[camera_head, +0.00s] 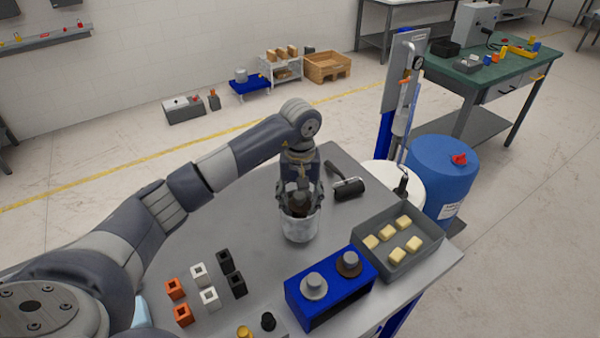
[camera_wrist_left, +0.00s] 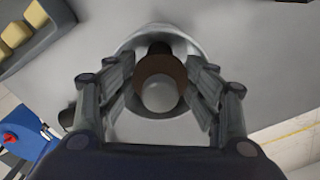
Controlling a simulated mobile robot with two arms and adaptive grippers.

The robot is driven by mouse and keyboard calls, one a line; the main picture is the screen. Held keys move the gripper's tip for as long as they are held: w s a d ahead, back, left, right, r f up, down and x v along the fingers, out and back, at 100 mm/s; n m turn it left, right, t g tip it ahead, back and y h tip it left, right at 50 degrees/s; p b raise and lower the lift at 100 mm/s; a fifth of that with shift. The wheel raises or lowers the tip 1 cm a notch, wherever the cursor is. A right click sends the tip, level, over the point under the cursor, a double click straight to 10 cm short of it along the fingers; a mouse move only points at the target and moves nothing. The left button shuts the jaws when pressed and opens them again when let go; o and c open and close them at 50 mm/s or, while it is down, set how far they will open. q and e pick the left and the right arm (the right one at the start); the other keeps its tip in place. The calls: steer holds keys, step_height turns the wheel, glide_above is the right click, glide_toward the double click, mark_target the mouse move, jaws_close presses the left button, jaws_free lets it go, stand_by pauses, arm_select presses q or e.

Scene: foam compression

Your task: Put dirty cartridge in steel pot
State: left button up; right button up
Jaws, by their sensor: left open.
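The steel pot (camera_head: 300,229) stands on the grey table near the middle of the head view. My left gripper (camera_head: 299,192) points down into its mouth. The wrist view shows the pot's pale rim (camera_wrist_left: 188,40) and, inside it, a brown cartridge (camera_wrist_left: 160,85) with a round grey knob on top. A darker brown part shows just behind it. My left gripper (camera_wrist_left: 160,100) is open, with a finger on each side of the cartridge; whether they touch it I cannot tell. The pot's bottom is hidden. My right gripper is not in view.
A blue stand (camera_head: 331,294) in front right of the pot carries a grey-knobbed light piece and a brown one. A grey tray (camera_head: 424,247) holds several yellow foam blocks. A black cylinder (camera_head: 348,188) lies behind right. Several square blocks (camera_head: 209,297) stand front left.

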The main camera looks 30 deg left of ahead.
arm_select(q)
step_height(320, 180, up, 6)
steer(key=b, duration=0.2)
steer(key=shift+r+b, duration=0.1)
steer(key=shift+b, duration=0.2)
step_height(320, 180, up, 4)
steer(key=shift+r, duration=0.95)
steer(key=shift+o, duration=0.2)
steer(key=o, duration=0.4)
steer(key=shift+o, duration=1.2)
steer(key=shift+o, duration=0.8)
